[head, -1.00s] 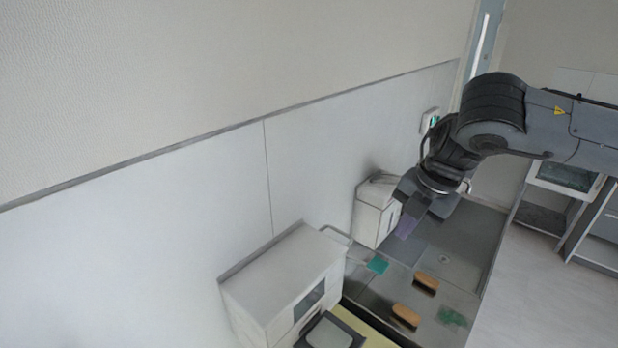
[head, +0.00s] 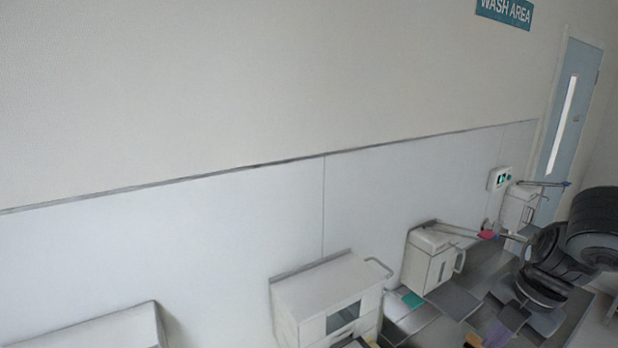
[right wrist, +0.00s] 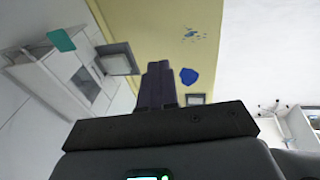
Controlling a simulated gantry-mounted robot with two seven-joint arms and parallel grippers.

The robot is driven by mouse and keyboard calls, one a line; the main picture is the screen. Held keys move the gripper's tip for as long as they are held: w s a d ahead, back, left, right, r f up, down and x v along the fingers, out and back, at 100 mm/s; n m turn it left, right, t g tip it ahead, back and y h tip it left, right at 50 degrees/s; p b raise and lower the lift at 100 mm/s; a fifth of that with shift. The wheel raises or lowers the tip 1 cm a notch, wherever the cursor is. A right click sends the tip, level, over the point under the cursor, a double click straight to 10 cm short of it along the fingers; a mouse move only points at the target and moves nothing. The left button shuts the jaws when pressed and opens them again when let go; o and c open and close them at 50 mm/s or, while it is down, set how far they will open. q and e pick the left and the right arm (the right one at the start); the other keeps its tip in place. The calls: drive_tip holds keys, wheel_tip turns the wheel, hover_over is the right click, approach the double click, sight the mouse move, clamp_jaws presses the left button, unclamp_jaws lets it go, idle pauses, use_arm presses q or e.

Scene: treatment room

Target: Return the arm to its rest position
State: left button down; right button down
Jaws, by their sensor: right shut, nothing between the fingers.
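My right arm comes in at the right edge of the head view, its dark wrist joints over the grey work surface. My right gripper (head: 497,334) is low in that view, its purple fingers partly cut off by the bottom edge. In the right wrist view the gripper (right wrist: 157,68) is shut, its fingers together and empty. It points over a yellow surface (right wrist: 165,20). My left gripper does not show in either view.
A white cabinet (head: 330,290) and a white dispenser-like box (head: 430,262) stand along the wall. A green item (head: 412,299) lies near the box. A blue object (right wrist: 189,76) shows beside the fingers in the wrist view. A blue door (head: 570,110) is at the back right.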

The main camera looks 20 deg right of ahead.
drive_tip(key=s+a+f+y, duration=0.2)
drive_tip(key=a+f, duration=0.2)
drive_tip(key=f, duration=0.3)
drive_tip(key=s+a+f+m+g+y, duration=0.1)
drive_tip(key=s+a+f+y, duration=0.15)
drive_tip(key=f, duration=0.45)
drive_tip(key=s+a+f+y, duration=0.1)
drive_tip(key=a+f+y, duration=0.2)
drive_tip(key=a+f, duration=0.3)
drive_tip(key=w+a+f+m+t+h, duration=0.1)
drive_tip(key=a+f+m+t+h, duration=0.1)
drive_tip(key=a+f+m+t, duration=0.45)
drive_tip(key=w+a+f+m+t+h, duration=0.1)
drive_tip(key=a+f+m+t+h, duration=0.15)
drive_tip(key=a+m, duration=0.55)
drive_tip(key=s+d+f+m+g+h, duration=0.35)
drive_tip(key=s+d+g, duration=0.2)
drive_tip(key=s, duration=0.35)
wheel_tip(320, 180, up, 13)
drive_tip(key=n+p, duration=0.1)
drive_tip(key=p, duration=1.2)
drive_tip(key=shift+a+r+g+h, duration=0.2)
drive_tip(key=shift+a+g+h, duration=0.15)
drive_tip(key=shift+g+h, duration=0.1)
